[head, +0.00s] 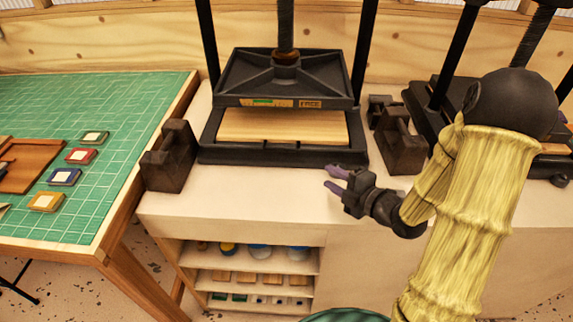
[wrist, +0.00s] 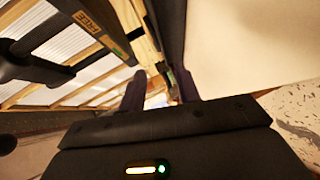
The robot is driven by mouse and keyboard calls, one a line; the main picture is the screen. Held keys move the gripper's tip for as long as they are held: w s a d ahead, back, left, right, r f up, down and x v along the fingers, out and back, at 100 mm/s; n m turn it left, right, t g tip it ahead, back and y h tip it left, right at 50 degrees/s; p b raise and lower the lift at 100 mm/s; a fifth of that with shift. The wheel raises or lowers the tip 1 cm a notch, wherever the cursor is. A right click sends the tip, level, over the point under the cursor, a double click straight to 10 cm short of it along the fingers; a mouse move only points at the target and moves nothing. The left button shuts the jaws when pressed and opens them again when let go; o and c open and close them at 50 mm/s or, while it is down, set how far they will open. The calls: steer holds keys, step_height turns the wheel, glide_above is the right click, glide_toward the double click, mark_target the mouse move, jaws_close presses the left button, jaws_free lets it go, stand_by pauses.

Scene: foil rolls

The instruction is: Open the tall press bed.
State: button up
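A black press (head: 283,78) stands on the pale cabinet in the middle of the head view. Its dark upper plate carries a "FREE" label (head: 310,103) and sits above a wooden board (head: 282,126) on the black base (head: 280,153), with a gap between. The label also shows in the wrist view (wrist: 88,22). My gripper (head: 331,178) is just in front of the base's right front corner, its purple fingers apart and pointing left. Nothing shows between the fingers in the wrist view (wrist: 161,82). I cannot tell whether they touch the base.
Dark weight-like blocks stand left (head: 170,157) and right (head: 402,142) of the press. A second black press (head: 440,98) stands at the right, partly behind my arm. A green cutting mat (head: 75,120) with small coloured pads lies on the left table. Shelves (head: 260,275) are below the worktop.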

steer(key=shift+s+a+r+n+y, duration=0.1)
steer(key=shift+s+a+n+y, duration=0.1)
steer(key=shift+n+y, duration=0.25)
steer(key=p+x, duration=0.3)
steer(key=x, duration=1.4)
steer(key=shift+w+a+p, duration=0.1)
steer(key=shift+w+p, duration=0.1)
steer(key=shift+p, duration=0.15)
jaws_close()
